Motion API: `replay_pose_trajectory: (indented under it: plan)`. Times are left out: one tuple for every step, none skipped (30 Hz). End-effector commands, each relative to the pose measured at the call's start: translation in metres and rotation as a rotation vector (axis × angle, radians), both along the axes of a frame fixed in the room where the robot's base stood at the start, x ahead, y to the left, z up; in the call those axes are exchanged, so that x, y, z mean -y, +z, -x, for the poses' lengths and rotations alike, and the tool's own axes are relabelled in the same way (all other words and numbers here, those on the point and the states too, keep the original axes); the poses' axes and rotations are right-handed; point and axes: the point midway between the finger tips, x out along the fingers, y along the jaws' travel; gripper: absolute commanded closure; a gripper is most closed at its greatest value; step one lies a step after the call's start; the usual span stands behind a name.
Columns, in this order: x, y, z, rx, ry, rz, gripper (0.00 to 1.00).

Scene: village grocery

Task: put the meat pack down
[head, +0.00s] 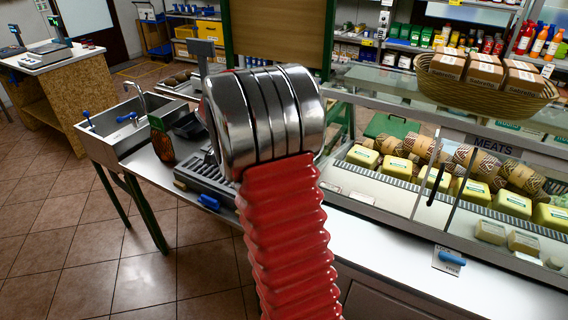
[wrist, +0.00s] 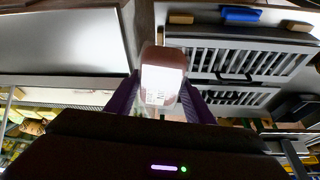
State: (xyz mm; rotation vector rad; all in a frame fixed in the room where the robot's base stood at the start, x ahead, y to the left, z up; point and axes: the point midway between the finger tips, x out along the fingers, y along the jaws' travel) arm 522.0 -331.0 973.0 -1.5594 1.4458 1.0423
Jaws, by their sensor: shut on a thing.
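The meat pack (wrist: 163,62) shows in the wrist view as a pinkish-brown pack with a white printed label. My gripper (wrist: 162,88) is shut on it, with a dark purple finger on each side. The pack is in front of a dark gap between a smooth grey metal surface (wrist: 60,45) on the left and a slotted grey rack (wrist: 235,62) on the right. I cannot tell how high it is above them. In the head view my arm's metal and red sections hide the gripper and the pack.
In the head view, a slotted grey unit (head: 208,182) stands on the white counter left of my arm, with a sink (head: 122,128) further left. A glass display case with yellow packs (head: 471,191) and a wicker basket (head: 487,88) are on the right.

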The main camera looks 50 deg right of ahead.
Motion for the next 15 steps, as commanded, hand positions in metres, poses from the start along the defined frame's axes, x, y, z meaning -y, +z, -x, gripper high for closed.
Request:
replay_pose_trajectory:
  plan:
    - [-0.023, 0.001, -0.010, 0.001, 0.099, 0.001, 0.81]
    - [-0.036, 0.001, -0.016, 0.003, 0.158, 0.001, 0.81]
    - [-0.052, 0.000, -0.023, 0.002, 0.236, 0.001, 0.81]
    - [-0.065, 0.001, -0.028, 0.003, 0.293, 0.000, 0.81]
    - [-0.077, 0.000, -0.032, 0.003, 0.349, 0.000, 0.81]
    - [-0.092, 0.000, -0.037, 0.002, 0.420, 0.000, 0.81]
    - [-0.103, 0.000, -0.041, 0.004, 0.471, 0.000, 0.81]
    - [-0.114, 0.000, -0.044, 0.003, 0.522, 0.000, 0.81]
    - [-0.129, 0.000, -0.048, 0.003, 0.588, 0.000, 0.81]
    - [-0.139, 0.000, -0.050, 0.002, 0.633, -0.001, 0.81]
    - [-0.149, 0.001, -0.052, 0.003, 0.682, 0.001, 0.81]
    - [-0.162, 0.001, -0.055, 0.004, 0.740, 0.000, 0.81]
    - [-0.172, 0.001, -0.056, 0.002, 0.785, 0.000, 0.81]
    - [-0.181, 0.001, -0.058, 0.003, 0.827, 0.000, 0.81]
    - [-0.194, 0.001, -0.060, 0.003, 0.883, 0.000, 0.81]
